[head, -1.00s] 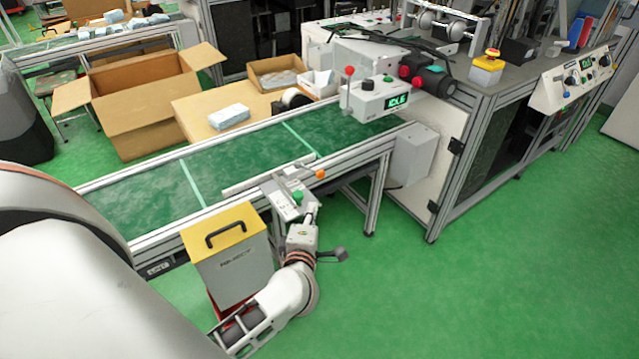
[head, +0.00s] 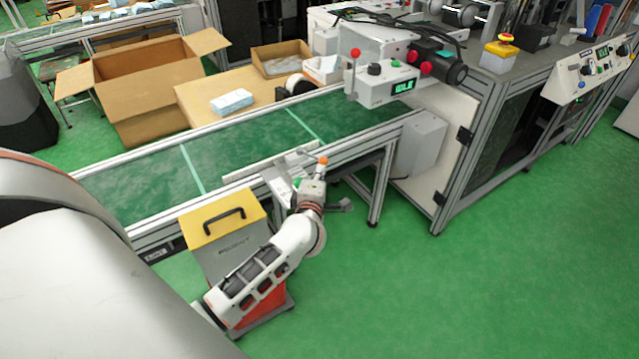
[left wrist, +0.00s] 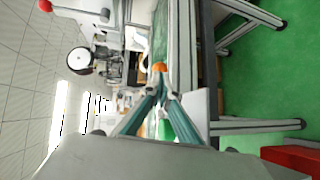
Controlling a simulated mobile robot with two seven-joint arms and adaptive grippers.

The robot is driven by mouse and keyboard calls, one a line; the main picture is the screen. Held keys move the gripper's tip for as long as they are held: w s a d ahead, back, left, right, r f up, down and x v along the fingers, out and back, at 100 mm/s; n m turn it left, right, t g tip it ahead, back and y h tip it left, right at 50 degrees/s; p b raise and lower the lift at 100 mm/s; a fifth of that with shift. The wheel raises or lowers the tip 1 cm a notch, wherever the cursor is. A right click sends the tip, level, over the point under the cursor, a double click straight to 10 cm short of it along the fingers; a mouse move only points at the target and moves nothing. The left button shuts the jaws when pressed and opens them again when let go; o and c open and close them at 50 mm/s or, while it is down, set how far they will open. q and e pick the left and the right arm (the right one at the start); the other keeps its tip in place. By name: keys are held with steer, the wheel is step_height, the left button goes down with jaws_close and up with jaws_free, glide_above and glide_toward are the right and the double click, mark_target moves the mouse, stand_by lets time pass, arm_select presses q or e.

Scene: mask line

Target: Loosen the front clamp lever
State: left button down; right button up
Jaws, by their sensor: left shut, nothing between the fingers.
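An orange ball knob (head: 323,160) at the front edge of the conveyor looks like the end of the front clamp lever. In the left wrist view the knob (left wrist: 159,68) shows just beyond the fingertips; I cannot tell whether they touch it. Most of the lever's arm is hidden. My left gripper (left wrist: 160,88) is shut and empty, its fingers pointing at the knob. My right gripper is not in view.
A grey reject bin with a yellow lid (head: 224,216) stands by my left forearm. The white guide rail (head: 265,167) runs along the conveyor (head: 240,142). A red-knobbed post (head: 355,53) and a display unit (head: 388,85) stand farther right. The green floor (head: 400,290) at right is clear.

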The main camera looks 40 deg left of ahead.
arm_select(q)
steer(key=shift+x, duration=0.95)
steer(key=shift+r, duration=0.1)
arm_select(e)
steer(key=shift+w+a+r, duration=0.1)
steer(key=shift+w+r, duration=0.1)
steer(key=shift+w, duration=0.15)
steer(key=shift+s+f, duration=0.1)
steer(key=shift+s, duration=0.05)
arm_select(q)
steer(key=shift+w, duration=0.15)
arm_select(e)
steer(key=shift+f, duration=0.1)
arm_select(q)
steer(key=shift+w, duration=0.1)
steer(key=shift+w+d+n+y, duration=0.1)
steer(key=shift+d+n+y, duration=0.05)
steer(key=shift+n+y, duration=0.15)
steer(key=shift+g+b, duration=0.3)
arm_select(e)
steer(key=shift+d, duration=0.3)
